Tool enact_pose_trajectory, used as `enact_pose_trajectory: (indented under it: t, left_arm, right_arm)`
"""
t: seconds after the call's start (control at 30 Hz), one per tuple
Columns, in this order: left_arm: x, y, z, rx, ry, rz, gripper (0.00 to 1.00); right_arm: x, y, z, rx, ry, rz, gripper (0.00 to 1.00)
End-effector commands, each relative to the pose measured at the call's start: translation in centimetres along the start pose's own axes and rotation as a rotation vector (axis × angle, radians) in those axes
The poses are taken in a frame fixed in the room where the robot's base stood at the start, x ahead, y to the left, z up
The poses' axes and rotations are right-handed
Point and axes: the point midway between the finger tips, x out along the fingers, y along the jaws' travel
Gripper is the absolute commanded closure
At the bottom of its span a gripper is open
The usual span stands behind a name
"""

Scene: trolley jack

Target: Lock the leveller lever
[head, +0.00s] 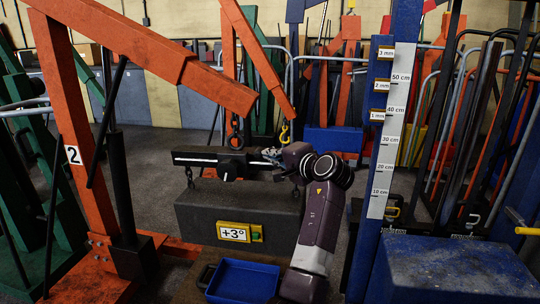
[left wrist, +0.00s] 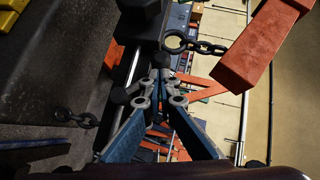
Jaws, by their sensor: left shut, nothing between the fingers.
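The leveller (head: 195,158) is a black bar with a pale strip, hanging by a chain under the orange crane boom, above a grey block (head: 240,212). A dark block-shaped part (head: 232,170) sits at its middle; I cannot tell whether this is the lever or how the lever is set. My left gripper (head: 268,153) is at the bar's right part, with the wrist hiding the bar's right end. In the left wrist view its blue fingers (left wrist: 160,82) meet at the tips, shut and empty, beside the dark bar (left wrist: 140,50). Contact is unclear. My right gripper is out of view.
The orange crane (head: 75,140) marked 2 stands at left. A +3° display (head: 235,232) is on the block's front, with a blue tray (head: 243,280) below. A blue post with a centimetre scale (head: 388,140) stands at right. A chain (left wrist: 210,46) hangs close to the fingers.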

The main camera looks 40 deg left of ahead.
Motion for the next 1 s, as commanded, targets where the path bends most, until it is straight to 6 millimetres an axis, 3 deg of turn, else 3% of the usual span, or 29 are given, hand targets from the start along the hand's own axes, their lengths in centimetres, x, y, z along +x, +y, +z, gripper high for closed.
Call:
enact_pose_trajectory:
  t: [0.6, 1.0]
  left_arm:
    - [-10.7, 0.1, -0.1, 0.0, 0.003, 0.001, 1.0]
    - [-11.9, 0.0, 0.0, 0.0, 0.001, 0.0, 1.0]
  right_arm:
    - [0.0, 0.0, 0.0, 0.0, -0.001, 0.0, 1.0]
    - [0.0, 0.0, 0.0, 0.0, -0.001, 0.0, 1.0]
